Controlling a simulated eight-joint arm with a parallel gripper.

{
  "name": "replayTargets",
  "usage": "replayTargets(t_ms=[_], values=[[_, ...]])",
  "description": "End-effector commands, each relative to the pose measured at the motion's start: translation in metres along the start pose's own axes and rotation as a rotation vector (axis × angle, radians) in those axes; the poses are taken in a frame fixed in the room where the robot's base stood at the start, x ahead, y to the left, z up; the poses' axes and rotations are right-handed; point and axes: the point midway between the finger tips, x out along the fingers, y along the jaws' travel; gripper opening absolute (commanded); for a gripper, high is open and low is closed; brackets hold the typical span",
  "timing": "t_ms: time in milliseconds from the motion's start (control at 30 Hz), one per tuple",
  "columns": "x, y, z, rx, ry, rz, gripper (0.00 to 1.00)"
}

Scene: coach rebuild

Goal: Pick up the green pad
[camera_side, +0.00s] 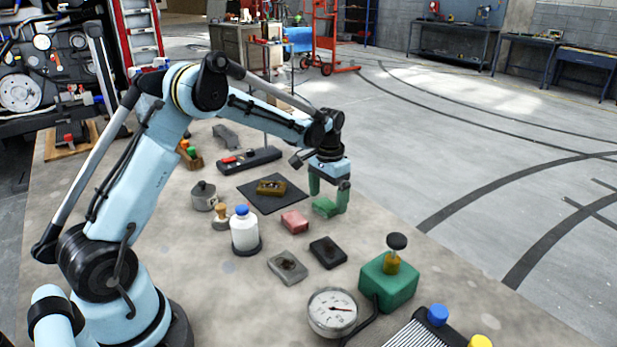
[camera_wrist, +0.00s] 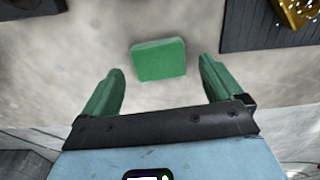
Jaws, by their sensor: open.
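The green pad (camera_side: 325,208) is a small block lying on the bench near its far right edge. In the wrist view the pad (camera_wrist: 158,60) lies just beyond the fingertips, about midway between them. My gripper (camera_side: 329,195) points down at the pad, with its green fingers apart. In the wrist view my gripper (camera_wrist: 160,76) is open and empty, with bare bench between the fingers. In the side view one finger partly overlaps the pad, so I cannot tell whether they touch.
A dark mat (camera_side: 283,203) with a brass block (camera_side: 271,187) lies left of the pad. A red pad (camera_side: 294,222), a black pad (camera_side: 327,252) and a grey pad (camera_side: 288,267) lie nearer. A white bottle (camera_side: 244,233) and a green box (camera_side: 389,281) stand around them.

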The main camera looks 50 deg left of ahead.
Motion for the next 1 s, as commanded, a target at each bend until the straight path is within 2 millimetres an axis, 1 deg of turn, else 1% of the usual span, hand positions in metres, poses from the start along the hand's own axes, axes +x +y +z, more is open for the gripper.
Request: replayTargets(t_ms=[33,100,333,367,733,1000], values=[[0.0054,-0.0003,0.0000,0.000,0.000,0.000,0.94],[0.0098,-0.0003,0.0002,0.000,0.000,0.000,0.94],[0.0112,-0.0003,0.0004,-0.001,0.000,0.000,0.94],[0.0112,-0.0004,0.0004,-0.001,0.000,0.000,0.92],[0.0109,-0.0004,0.0004,-0.001,0.000,0.000,0.35],[0.0098,-0.0003,0.0004,-0.001,0.000,0.000,0.34]])
